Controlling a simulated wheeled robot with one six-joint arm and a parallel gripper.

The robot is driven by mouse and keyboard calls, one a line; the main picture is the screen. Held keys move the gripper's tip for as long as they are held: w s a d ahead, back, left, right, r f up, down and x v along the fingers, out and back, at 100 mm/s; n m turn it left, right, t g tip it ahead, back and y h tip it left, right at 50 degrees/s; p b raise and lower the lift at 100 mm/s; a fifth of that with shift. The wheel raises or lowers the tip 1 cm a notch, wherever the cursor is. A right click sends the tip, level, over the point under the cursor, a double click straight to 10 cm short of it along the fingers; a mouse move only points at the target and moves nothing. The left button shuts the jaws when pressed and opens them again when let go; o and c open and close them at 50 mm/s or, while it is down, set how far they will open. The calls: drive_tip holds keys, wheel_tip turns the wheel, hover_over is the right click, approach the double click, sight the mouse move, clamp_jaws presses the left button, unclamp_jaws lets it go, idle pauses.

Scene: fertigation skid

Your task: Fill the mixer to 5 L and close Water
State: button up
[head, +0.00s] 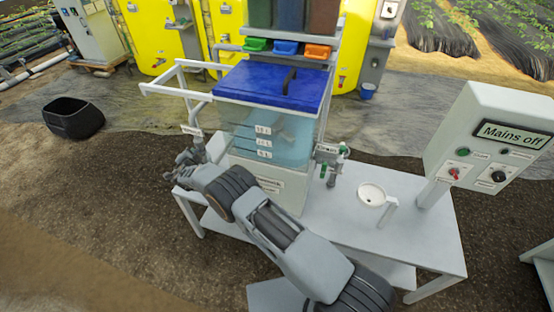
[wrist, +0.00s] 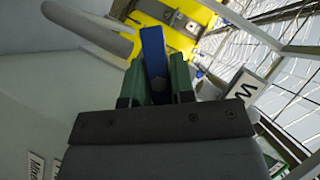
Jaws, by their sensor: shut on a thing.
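The mixer tank (head: 290,140) is clear-walled with a blue lid (head: 272,85) and stands on the white bench. Level tags, the lowest apparently 5 L (head: 264,155), mark its front. Pale blue liquid shows inside, seemingly above the lowest tag; its exact surface is hard to read. My gripper (head: 187,157) is at the tank's left side, below the Water tag (head: 191,131). In the wrist view my gripper (wrist: 156,85) has its green fingers shut on a blue lever (wrist: 153,45), beside a tag starting with W (wrist: 240,92). The valve body is mostly hidden.
A drain valve (head: 330,168) with a green handle is at the tank's right. A white round dish (head: 371,194) sits on the bench (head: 420,230). The control panel (head: 490,140) reads "Mains off". A black tub (head: 73,118) stands on the ground at left.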

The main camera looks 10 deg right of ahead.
drive_tip(key=f+m+b, duration=0.1)
drive_tip(key=b, duration=0.3)
drive_tip(key=shift+t, duration=0.4)
drive_tip(key=m+t+y+b, duration=0.1)
drive_tip(key=m+t+b, duration=0.1)
drive_tip(key=b, duration=1.1)
drive_tip(key=shift+m+t, duration=0.4)
drive_tip(key=shift+m, duration=0.4)
drive_tip(key=r+m+b, duration=0.1)
drive_tip(key=b, duration=0.1)
drive_tip(key=shift+t+b, duration=0.35)
drive_tip(key=shift+t, duration=0.05)
drive_tip(key=o, duration=0.9)
